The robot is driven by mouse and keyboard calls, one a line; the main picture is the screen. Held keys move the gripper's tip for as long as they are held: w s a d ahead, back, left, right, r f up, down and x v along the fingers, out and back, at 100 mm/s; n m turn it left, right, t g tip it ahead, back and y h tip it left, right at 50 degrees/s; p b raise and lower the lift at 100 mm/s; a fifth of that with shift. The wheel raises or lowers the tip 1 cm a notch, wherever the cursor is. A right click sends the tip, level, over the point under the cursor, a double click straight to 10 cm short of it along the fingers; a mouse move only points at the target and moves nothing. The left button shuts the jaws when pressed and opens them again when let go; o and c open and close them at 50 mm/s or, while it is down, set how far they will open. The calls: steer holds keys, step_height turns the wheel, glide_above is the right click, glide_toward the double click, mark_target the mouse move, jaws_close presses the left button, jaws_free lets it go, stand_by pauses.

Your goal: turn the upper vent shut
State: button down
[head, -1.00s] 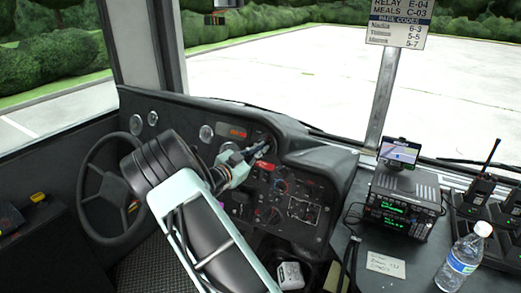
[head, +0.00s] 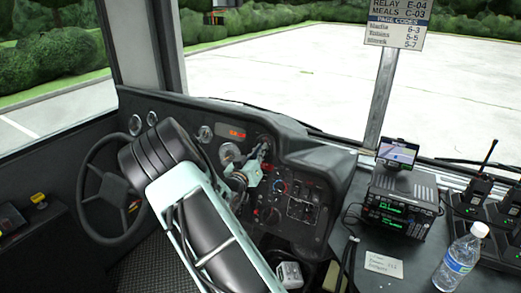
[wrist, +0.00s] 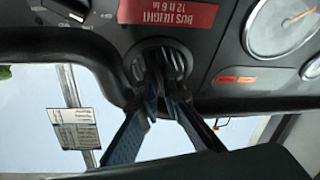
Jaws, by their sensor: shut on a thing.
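The upper vent (wrist: 158,62) is a round, dark vent with slats, set in the dash beside the red BUS HEIGHT label (wrist: 180,15) in the wrist view. My gripper (wrist: 162,84) has both fingertips at the vent's face, shut on its middle part. The fingers cover part of the vent, so its exact slat angle is hard to tell. In the head view my gripper (head: 264,150) reaches the upper dash right of the red-lit display (head: 231,132), and the vent is mostly hidden behind it.
The steering wheel (head: 103,190) stands left of my arm. Dash switches (head: 301,208) lie below the gripper. To the right are a radio unit (head: 402,203), a water bottle (head: 458,258) and handheld radios (head: 480,178). The windshield is behind the dash.

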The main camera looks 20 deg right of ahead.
steer(key=shift+n+t+y+p, duration=0.3)
steer(key=shift+n+y, duration=0.4)
steer(key=shift+n, duration=1.1)
steer(key=c, duration=2.1)
jaws_free()
steer(key=shift+s, duration=0.1)
steer(key=v, duration=1.2)
steer(key=shift+d, duration=0.1)
